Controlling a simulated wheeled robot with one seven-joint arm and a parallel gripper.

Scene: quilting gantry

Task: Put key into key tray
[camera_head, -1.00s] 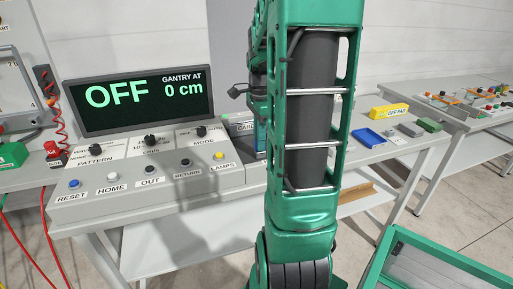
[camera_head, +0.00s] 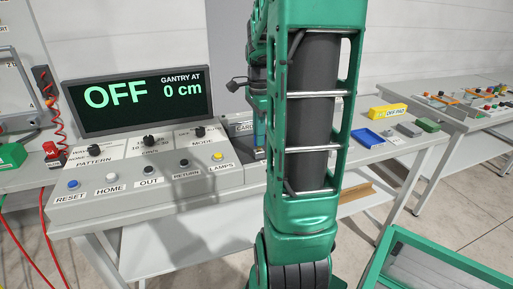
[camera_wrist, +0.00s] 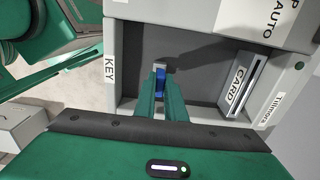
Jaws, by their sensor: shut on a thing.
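My gripper (camera_wrist: 161,92) is shut on a small blue piece, which I take to be the key (camera_wrist: 160,71); only its end shows between the fingertips. The fingers and key are over the dark floor of a grey recessed tray with a KEY label on its left rim (camera_wrist: 110,66). I cannot tell whether the key touches the tray floor. In the head view my own arm hides most of the gripper and tray.
A card holder labelled CARD (camera_wrist: 241,84) stands right of the fingers in the wrist view. The grey control console (camera_head: 130,185) and OFF display (camera_head: 140,100) are left of my arm. A blue tray (camera_head: 367,138) and yellow box (camera_head: 388,112) sit on the bench at right.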

